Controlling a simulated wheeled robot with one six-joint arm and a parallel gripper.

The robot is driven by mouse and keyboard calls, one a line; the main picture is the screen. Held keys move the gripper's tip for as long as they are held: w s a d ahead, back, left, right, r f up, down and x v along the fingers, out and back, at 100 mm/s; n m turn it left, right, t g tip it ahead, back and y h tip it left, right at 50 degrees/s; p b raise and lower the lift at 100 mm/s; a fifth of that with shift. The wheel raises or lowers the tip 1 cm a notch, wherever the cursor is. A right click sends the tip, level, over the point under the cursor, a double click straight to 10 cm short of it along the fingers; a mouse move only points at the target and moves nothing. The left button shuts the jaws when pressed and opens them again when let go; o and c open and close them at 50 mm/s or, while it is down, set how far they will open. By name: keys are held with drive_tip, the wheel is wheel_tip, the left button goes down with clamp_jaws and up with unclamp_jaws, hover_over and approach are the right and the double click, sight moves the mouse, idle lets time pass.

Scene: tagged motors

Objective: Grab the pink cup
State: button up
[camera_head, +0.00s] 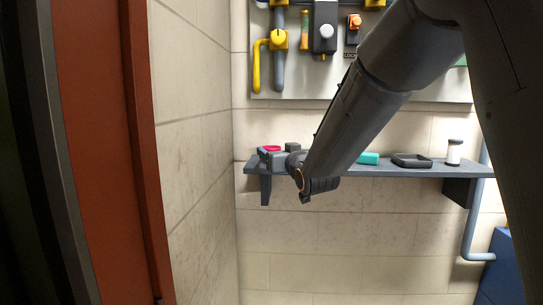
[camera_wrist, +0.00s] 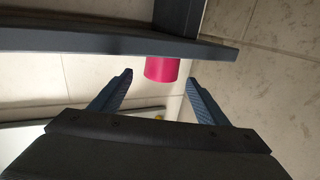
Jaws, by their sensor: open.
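The pink cup (camera_head: 270,149) is at the left end of the grey wall shelf (camera_head: 400,171) in the head view, mostly hidden behind my gripper (camera_head: 273,157). In the wrist view, which looks upside down, the pink cup (camera_wrist: 162,69) rests against the shelf (camera_wrist: 100,40). My gripper (camera_wrist: 158,79) is open there, with one fingertip on each side of the cup in the picture. The fingers do not visibly touch it. I cannot tell how far the cup reaches in between them.
A teal object (camera_head: 369,158), a black tray (camera_head: 411,160) and a white container with dark ends (camera_head: 454,152) stand further right. A panel with yellow and grey pipes (camera_head: 279,40) hangs above. A reddish-brown frame (camera_head: 140,150) is at left.

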drive_tip(key=shift+p+x, duration=1.25)
drive_tip(key=shift+x, duration=1.45)
drive_tip(key=shift+f, duration=0.15)
drive_tip(key=shift+c, duration=0.5)
drive_tip(key=c, duration=1)
